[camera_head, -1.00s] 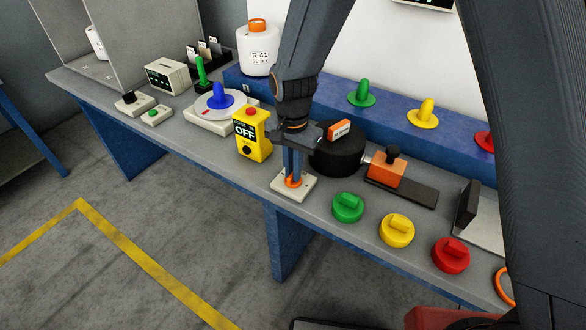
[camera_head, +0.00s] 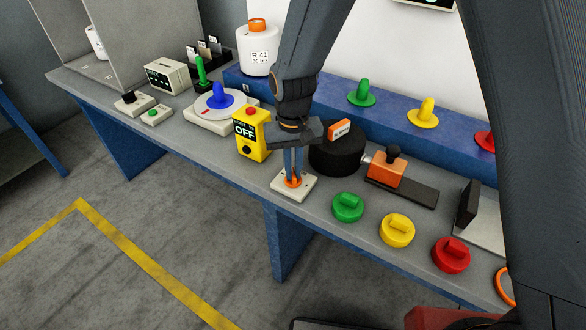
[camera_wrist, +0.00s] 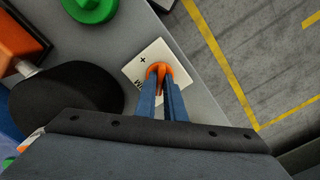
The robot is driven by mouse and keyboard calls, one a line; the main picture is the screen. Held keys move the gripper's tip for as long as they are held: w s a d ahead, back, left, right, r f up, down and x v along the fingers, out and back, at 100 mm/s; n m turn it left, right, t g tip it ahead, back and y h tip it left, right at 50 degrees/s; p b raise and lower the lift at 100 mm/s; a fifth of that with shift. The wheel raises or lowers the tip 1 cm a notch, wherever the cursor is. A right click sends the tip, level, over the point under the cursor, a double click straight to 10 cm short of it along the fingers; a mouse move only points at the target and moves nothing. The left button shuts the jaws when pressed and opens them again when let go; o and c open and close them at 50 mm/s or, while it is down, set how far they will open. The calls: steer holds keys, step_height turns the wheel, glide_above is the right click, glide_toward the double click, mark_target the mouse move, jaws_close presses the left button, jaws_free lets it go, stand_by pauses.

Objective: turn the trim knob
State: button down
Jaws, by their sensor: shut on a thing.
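The trim knob (camera_head: 293,181) is a small orange knob on a white square plate (camera_head: 280,190) near the front edge of the bench. My gripper (camera_head: 293,176) points straight down over the plate, and its blue fingers are shut on the knob. In the wrist view the orange knob (camera_wrist: 160,69) shows between and around the fingertips (camera_wrist: 162,84). A plus sign is printed on the plate (camera_wrist: 141,76), and other lettering is partly hidden by the fingers.
A black round drum (camera_head: 337,158) stands close right of my gripper. A yellow box with a red button (camera_head: 252,146) stands close left. Green (camera_head: 347,207), yellow (camera_head: 397,231) and red (camera_head: 451,255) knobbed discs lie to the right. An orange-and-black clamp (camera_head: 388,171) sits behind them.

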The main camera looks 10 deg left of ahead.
mark_target(293, 172)
steer(key=shift+n, duration=0.5)
steer(key=c, duration=1.8)
jaws_free()
steer(key=shift+c, duration=0.2)
steer(key=shift+r, duration=0.1)
steer(key=shift+r+b, duration=1.15)
steer(key=shift+r, duration=2.7)
steer(key=s+d+m+b, duration=0.1)
steer(key=s+d, duration=0.3)
steer(key=d, duration=1)
steer(key=s+d+f+m+t, duration=0.1)
steer(key=s+d+m, duration=0.3)
steer(key=d, duration=1)
steer(key=shift+s+d+f+b, duration=0.15)
steer(key=shift+s+d+b, duration=0.1)
steer(key=shift+s+b, duration=0.15)
